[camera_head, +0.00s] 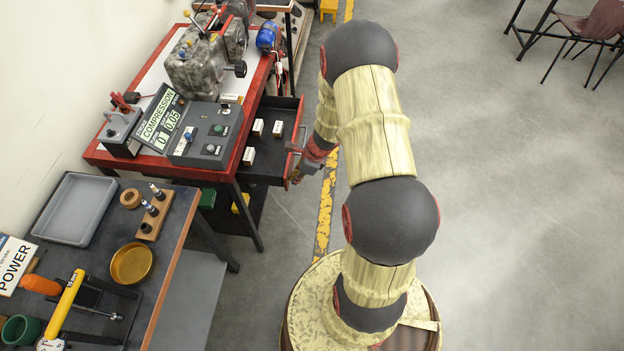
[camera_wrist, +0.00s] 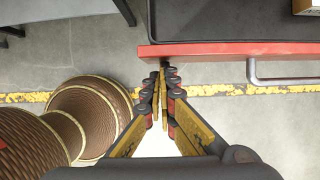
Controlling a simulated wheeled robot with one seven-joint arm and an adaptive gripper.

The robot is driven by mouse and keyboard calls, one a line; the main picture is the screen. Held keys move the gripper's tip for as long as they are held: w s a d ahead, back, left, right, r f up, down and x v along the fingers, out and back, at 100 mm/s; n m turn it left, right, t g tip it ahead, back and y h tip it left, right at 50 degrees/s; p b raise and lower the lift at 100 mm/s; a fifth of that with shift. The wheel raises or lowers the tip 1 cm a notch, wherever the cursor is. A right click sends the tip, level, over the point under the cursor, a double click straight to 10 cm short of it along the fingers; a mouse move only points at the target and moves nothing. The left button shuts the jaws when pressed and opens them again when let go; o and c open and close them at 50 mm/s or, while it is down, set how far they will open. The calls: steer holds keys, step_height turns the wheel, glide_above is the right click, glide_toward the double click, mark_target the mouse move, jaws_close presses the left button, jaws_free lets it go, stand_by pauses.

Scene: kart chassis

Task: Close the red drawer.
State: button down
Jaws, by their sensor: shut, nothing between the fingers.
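The red drawer is pulled out from the red workbench, and its dark tray (camera_head: 262,165) holds several small white boxes in the head view. In the wrist view its red front (camera_wrist: 225,50) runs across the top, with a grey bar handle (camera_wrist: 282,80) on the right. My gripper (camera_wrist: 163,68) is shut and empty. Its fingertips are at the outer side of the red front, left of the handle. I cannot tell whether they touch it. In the head view my gripper (camera_head: 297,176) is beside the drawer's near front corner, partly hidden by my wrist.
The workbench (camera_head: 161,55) carries an engine (camera_head: 205,62) and a compression tester (camera_head: 205,135). A dark table (camera_head: 95,255) with a grey tray and tools stands nearer. A yellow floor line (camera_head: 325,210) runs past the drawer front. Open floor lies right of my arm.

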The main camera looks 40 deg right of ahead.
mark_target(247, 173)
steer(key=w+a+p, duration=0.1)
steer(key=w+a, duration=0.2)
steer(key=w, duration=0.1)
steer(key=w+a+p, duration=0.1)
steer(key=w+a, duration=0.3)
steer(key=w, duration=0.1)
steer(key=w+a+p, duration=0.2)
steer(key=w+a, duration=0.2)
steer(key=shift+w+a, duration=0.25)
steer(key=shift+w, duration=0.05)
